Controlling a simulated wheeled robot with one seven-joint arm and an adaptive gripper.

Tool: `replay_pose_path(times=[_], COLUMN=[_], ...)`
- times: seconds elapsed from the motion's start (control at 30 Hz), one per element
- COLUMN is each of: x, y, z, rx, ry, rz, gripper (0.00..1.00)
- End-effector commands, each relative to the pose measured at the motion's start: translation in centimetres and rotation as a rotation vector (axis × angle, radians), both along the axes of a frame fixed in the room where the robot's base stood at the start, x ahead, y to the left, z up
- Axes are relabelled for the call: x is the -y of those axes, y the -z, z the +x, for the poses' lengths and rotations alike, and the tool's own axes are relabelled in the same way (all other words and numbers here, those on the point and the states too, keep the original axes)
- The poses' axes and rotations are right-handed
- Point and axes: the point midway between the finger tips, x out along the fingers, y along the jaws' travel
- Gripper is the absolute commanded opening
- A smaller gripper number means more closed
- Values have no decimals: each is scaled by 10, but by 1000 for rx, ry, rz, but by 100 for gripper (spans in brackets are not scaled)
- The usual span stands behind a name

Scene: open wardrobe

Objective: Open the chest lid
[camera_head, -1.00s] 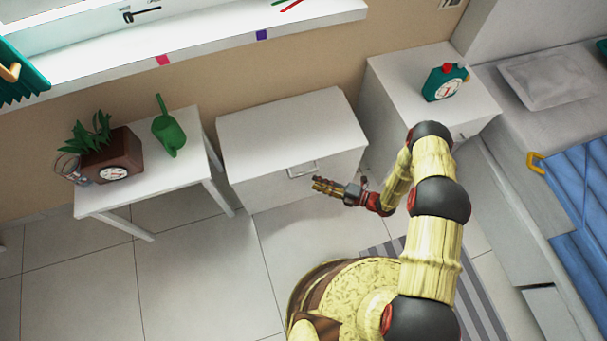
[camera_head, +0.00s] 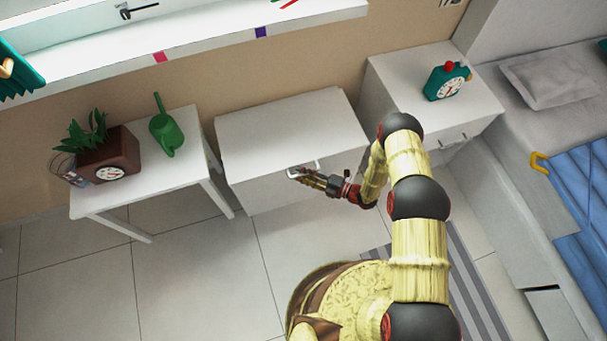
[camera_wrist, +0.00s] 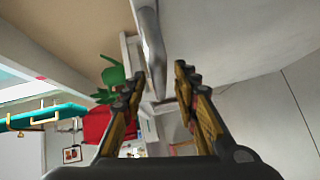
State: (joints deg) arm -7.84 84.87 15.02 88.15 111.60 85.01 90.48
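The white chest (camera_head: 280,125) stands against the wall between the table and the nightstand, its lid down. Its pale bar handle (camera_head: 318,167) is on the front face near the lid. My gripper (camera_head: 298,173) is at this handle, reaching in from the right. In the wrist view, the grey handle bar (camera_wrist: 152,45) runs down from the top between the two fingers of my gripper (camera_wrist: 157,82). The fingers are apart, with a gap visible beside the bar. Whether either finger touches it is unclear. In the head view my fingers partly cover the handle.
The bed (camera_head: 545,120) is far right. Tiled floor before the chest is clear.

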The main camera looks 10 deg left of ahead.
Motion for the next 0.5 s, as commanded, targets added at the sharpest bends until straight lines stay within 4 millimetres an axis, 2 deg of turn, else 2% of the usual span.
replay_pose_path(times=[0.1,0.5], x=[0,0], y=[0,0], z=[0,0], rx=[0,0], ry=[0,0], rz=[0,0], gripper=[29,7])
